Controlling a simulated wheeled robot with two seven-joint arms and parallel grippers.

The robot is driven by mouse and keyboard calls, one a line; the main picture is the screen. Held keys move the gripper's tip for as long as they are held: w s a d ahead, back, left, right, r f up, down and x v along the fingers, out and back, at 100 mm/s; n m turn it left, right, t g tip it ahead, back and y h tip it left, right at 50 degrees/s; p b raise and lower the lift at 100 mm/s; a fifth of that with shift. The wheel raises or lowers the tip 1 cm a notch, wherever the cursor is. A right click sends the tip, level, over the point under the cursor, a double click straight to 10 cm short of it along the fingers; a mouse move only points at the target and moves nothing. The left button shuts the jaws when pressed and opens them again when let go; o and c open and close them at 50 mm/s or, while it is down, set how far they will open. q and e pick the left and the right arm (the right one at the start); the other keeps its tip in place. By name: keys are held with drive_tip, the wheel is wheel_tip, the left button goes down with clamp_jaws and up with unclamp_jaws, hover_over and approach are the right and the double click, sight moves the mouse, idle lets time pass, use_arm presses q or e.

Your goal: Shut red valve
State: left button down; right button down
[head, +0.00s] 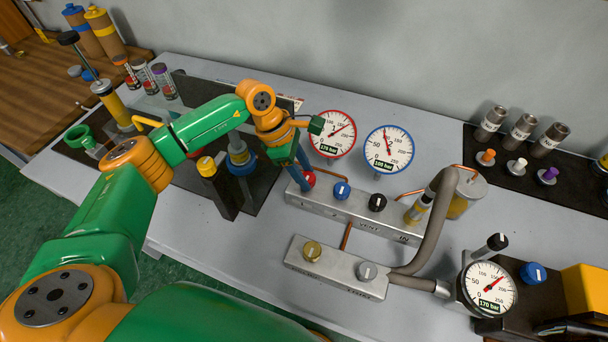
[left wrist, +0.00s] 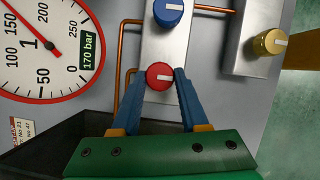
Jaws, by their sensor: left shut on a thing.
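The red valve (head: 308,179) is a round knob with a white pointer line at the left end of the upper metal manifold block (head: 345,209). In the left wrist view the red knob (left wrist: 159,76) sits between the blue fingertips. My left gripper (head: 300,178) is shut on the red knob, with one finger on each side. It also shows in the left wrist view (left wrist: 159,80). The red-rimmed gauge (head: 332,134) stands behind the block and reads 170 bar. My right gripper is not in view.
A blue knob (head: 341,190) and a black knob (head: 377,202) share the upper block. A lower block (head: 335,267) carries yellow and grey knobs. A blue-rimmed gauge (head: 388,149) stands behind. A thick grey hose (head: 436,215) arches at right. A dark stand (head: 222,190) is left of the gripper.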

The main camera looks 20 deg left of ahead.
use_arm(q)
drive_tip(key=shift+c, duration=2.1)
unclamp_jaws()
drive_tip(key=shift+a+r, duration=0.15)
drive_tip(key=shift+r, duration=0.2)
drive_tip(key=b+v, duration=0.2)
drive_tip(key=v, duration=0.4)
drive_tip(key=shift+r, duration=0.25)
